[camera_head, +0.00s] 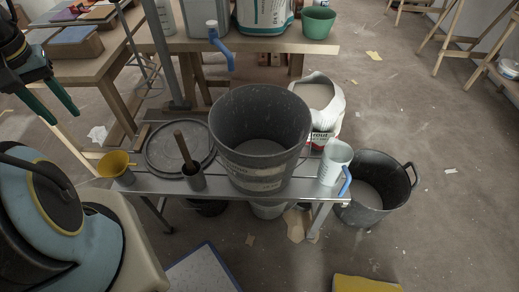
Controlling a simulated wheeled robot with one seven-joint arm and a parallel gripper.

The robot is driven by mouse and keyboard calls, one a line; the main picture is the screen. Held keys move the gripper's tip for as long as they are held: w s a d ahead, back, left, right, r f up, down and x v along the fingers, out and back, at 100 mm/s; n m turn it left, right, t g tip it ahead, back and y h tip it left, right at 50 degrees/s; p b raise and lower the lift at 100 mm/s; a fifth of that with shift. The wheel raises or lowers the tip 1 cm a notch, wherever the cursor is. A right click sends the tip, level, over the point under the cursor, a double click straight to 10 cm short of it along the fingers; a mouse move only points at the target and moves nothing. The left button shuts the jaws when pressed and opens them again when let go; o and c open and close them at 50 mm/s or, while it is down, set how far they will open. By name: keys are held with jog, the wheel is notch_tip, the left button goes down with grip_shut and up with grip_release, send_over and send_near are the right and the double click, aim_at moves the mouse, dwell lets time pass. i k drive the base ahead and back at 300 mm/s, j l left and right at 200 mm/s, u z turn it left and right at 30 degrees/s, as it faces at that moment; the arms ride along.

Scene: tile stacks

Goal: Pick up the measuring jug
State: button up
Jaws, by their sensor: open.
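A pale jug with a blue handle (335,163), which looks like the measuring jug, stands upright at the right end of a narrow metal bench (273,190). Its handle faces the front right. It stands just right of a large dark grey bucket (259,137). A second pale, translucent vessel (166,16) is cut by the top edge on the rear table; I cannot tell if it is also a jug. My gripper (64,117) is at the far left, open and empty, with dark green fingers pointing down. It is far from the jug with the blue handle.
A black tub (372,215) stands on the floor right of the bench. An open grout bag (322,100) is behind the jug. A yellow cup (116,166), a round lid (165,150) and a small pot with a stick (193,178) occupy the bench's left. Floor at right is mostly clear.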

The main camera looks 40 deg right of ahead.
aim_at(336, 172)
jog(key=k+j+z, duration=0.15)
jog(key=j, duration=0.2)
jog(key=j+z, duration=0.15)
jog(key=j, duration=0.2)
jog(key=k+j+z, duration=0.3)
jog(key=j, duration=0.3)
